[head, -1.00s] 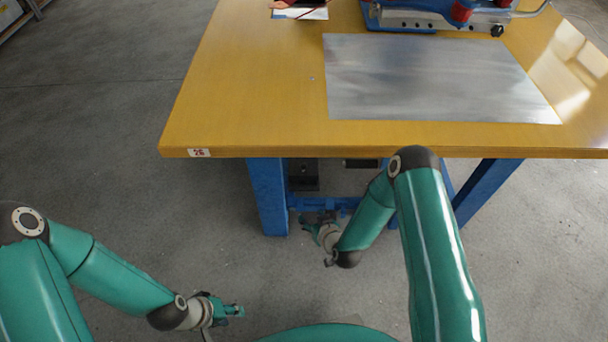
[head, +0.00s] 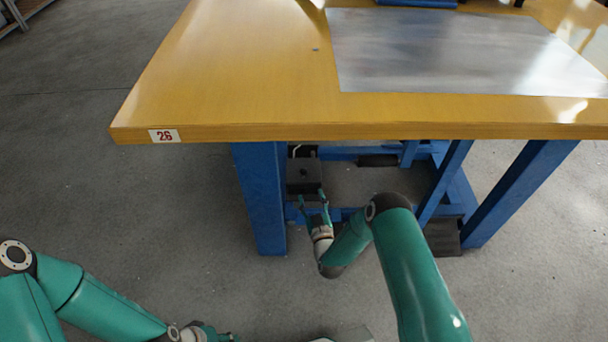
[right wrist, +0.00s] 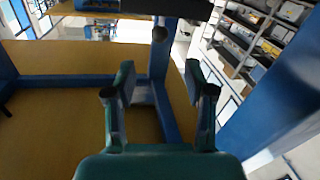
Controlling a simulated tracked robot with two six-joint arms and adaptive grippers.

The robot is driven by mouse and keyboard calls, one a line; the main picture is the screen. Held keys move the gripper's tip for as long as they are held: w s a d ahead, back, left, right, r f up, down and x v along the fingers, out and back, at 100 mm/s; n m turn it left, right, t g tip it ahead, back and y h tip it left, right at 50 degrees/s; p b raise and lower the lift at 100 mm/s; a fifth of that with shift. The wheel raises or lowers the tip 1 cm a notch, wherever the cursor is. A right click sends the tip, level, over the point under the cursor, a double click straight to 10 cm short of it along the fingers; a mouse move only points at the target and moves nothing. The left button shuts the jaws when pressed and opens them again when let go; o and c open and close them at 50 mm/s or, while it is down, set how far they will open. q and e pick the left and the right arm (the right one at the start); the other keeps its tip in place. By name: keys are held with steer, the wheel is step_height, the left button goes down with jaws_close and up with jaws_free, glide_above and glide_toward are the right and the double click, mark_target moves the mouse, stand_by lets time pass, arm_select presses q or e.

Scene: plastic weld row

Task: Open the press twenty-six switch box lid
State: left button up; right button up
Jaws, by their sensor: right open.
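The switch box (head: 303,176) is a small dark box under the table, beside the blue left leg. Its top face has a small round spot, and its lid looks closed. My right gripper (head: 313,197) is open and empty just in front of the box's lower edge; I cannot tell whether it touches. In the right wrist view the open fingers (right wrist: 160,82) have nothing between them. A dark shape (right wrist: 188,8) at the top there may be the box, but I cannot tell. My left gripper (head: 222,336) is low at the bottom edge, partly cut off, far from the box.
The yellow table (head: 230,90) carries a 26 label (head: 164,136) on its front edge and a metal sheet (head: 460,50) on top. Blue legs (head: 260,200) and crossbars frame the space around the box. Open floor (head: 150,220) lies to the left.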

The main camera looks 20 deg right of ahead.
mark_target(305, 175)
steer(key=w+b, duration=0.1)
steer(key=w, duration=0.2)
steer(key=w+b, duration=0.2)
steer(key=w, duration=0.1)
steer(key=w+d+b, duration=0.1)
steer(key=w, duration=0.3)
steer(key=shift+w+f, duration=0.1)
steer(key=shift+f, duration=0.05)
steer(key=shift+w+b, duration=0.45)
steer(key=shift+w, duration=0.35)
jaws_close()
